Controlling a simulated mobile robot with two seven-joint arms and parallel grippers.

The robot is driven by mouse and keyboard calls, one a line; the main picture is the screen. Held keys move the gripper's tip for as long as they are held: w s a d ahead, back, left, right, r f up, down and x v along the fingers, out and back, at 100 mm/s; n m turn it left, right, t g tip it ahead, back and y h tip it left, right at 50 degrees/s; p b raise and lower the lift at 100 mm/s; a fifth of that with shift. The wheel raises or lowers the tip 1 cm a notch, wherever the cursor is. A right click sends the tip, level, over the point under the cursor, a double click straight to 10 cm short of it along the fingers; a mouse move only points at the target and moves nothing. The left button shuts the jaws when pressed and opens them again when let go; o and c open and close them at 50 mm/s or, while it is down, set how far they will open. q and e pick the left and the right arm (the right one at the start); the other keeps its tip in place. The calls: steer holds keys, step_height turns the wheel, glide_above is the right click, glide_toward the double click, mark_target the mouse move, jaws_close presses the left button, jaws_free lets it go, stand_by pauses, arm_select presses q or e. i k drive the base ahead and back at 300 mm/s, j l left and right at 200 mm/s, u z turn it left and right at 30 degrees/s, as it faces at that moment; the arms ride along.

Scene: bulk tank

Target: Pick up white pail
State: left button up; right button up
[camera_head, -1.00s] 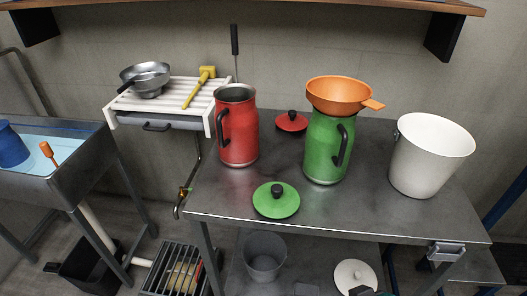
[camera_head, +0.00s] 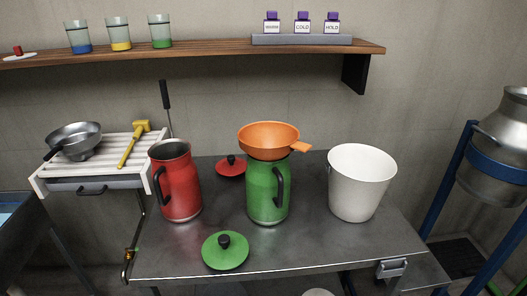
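The white pail (camera_head: 358,184) stands upright on the right part of the metal table (camera_head: 305,240). Its wide mouth faces up, and what I see of the inside is plain white. It stands apart from the green can (camera_head: 262,192) to its left. Neither of my grippers shows in the head view.
An orange strainer (camera_head: 268,137) sits on the green can. A red can (camera_head: 178,185), a red lid (camera_head: 231,166) and a green lid (camera_head: 225,251) are on the table. A shelf (camera_head: 210,47) hangs above. A steel tank (camera_head: 497,150) in a blue frame stands at right.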

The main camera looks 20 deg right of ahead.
mark_target(360, 176)
steer(key=z, duration=1.3)
